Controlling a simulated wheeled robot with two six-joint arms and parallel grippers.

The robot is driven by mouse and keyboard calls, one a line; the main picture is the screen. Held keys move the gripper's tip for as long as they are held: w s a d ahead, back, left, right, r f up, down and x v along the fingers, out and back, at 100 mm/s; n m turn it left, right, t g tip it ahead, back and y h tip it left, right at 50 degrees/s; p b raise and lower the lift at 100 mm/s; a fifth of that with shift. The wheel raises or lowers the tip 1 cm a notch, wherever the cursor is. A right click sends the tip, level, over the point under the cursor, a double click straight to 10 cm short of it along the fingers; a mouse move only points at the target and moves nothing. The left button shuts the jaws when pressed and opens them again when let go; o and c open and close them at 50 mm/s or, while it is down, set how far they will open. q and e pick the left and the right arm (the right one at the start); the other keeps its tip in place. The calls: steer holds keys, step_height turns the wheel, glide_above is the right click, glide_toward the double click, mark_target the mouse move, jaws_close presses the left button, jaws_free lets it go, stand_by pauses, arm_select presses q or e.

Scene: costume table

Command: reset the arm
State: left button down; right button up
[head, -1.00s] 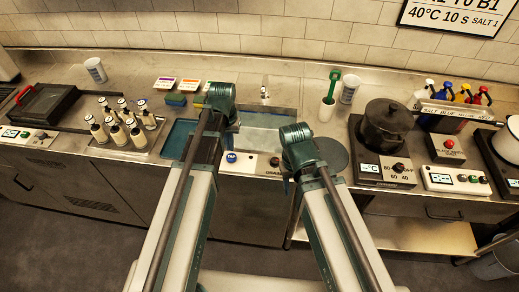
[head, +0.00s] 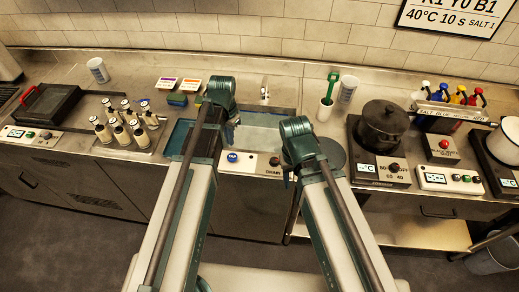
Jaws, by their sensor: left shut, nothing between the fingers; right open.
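My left arm (head: 180,200) comes up from the bottom to a teal wrist over the sink's left part. My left gripper (head: 231,134) hangs below that wrist, mostly hidden by it; it is shut and empty. My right arm (head: 338,220) comes up to a teal wrist at the counter's front edge. My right gripper (head: 288,181) shows as a small dark part below that wrist; it is open, with most of it hidden. Neither gripper visibly holds anything.
The sink (head: 268,135) lies between the wrists. A round dark plate (head: 333,153) is close to the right wrist. Several bottles (head: 126,122) stand at left. A black pot (head: 383,122) sits on a hotplate at right. The floor in front is clear.

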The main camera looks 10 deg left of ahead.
mark_target(232, 156)
arm_select(q)
steer(key=shift+r+m, duration=0.15)
steer(key=shift+m, duration=0.15)
step_height(232, 156, down, 7)
steer(key=b, duration=0.6)
steer(key=shift+r+b, duration=0.2)
steer(key=shift+b, duration=0.15)
steer(key=shift+f, duration=0.1)
stand_by(1.5)
steer(key=shift+f+b, duration=1.05)
steer(key=shift+b, duration=0.1)
steer(key=shift+r, duration=0.2)
step_height(232, 156, up, 5)
steer(key=p, duration=0.5)
steer(key=shift+f, duration=0.15)
